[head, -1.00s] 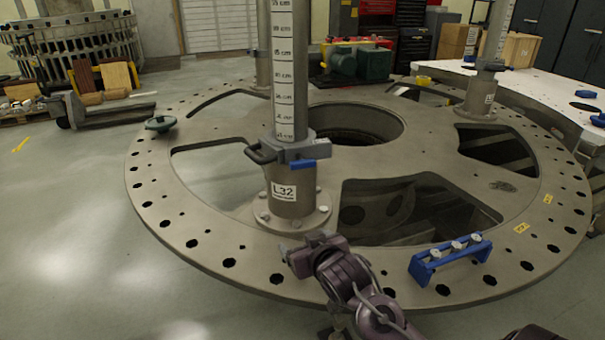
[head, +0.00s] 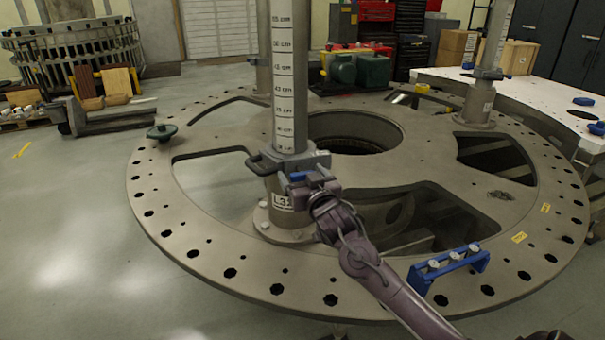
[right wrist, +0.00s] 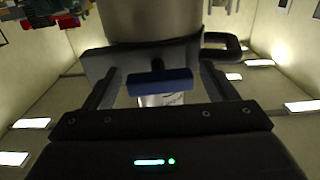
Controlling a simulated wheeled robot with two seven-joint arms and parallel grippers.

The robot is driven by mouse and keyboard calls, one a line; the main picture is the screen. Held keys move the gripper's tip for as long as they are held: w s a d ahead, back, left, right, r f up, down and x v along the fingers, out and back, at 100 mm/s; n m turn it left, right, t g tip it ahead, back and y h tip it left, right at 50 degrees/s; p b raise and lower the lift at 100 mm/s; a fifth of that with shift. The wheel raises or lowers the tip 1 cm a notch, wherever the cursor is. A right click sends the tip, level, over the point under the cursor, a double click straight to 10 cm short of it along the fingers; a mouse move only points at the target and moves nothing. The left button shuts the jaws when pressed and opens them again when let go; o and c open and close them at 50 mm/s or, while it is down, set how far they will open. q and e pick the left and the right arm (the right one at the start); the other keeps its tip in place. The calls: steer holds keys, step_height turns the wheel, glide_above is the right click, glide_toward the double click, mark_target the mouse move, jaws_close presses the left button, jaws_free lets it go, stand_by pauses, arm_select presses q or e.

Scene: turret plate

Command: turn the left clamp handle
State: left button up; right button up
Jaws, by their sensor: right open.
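The left clamp (head: 312,158) is a grey block around the measuring post labelled L32. Its blue clamp handle (head: 297,176) is partly hidden by my right gripper (head: 308,186), which is at the front of the clamp. In the right wrist view, the blue handle (right wrist: 160,83) lies crosswise between the two fingers of my right gripper (right wrist: 158,92). The gripper is open, with a gap on each side of the handle. The clamp's dark loop grip (right wrist: 222,45) shows at the right there. My left gripper is not in view.
The post stands on a large round plate (head: 205,262) with wide cutouts and rim holes. A blue bracket with pale knobs (head: 448,268) sits on the plate at the right front. Another post with a clamp (head: 487,73) stands at the back right. Open floor lies at the left.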

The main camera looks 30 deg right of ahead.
steer(key=c, duration=1)
steer(key=shift+n, duration=0.4)
steer(key=n+p, duration=0.1)
steer(key=n, duration=0.1)
steer(key=shift+r+n, duration=0.1)
steer(key=shift+n, duration=0.3)
steer(key=n+p, duration=0.1)
steer(key=n, duration=0.7)
steer(key=shift+a+n+g, duration=0.1)
steer(key=shift+n+g, duration=0.2)
steer(key=n, duration=0.5)
steer(key=shift+h+b, duration=0.3)
steer(key=shift+f, duration=0.2)
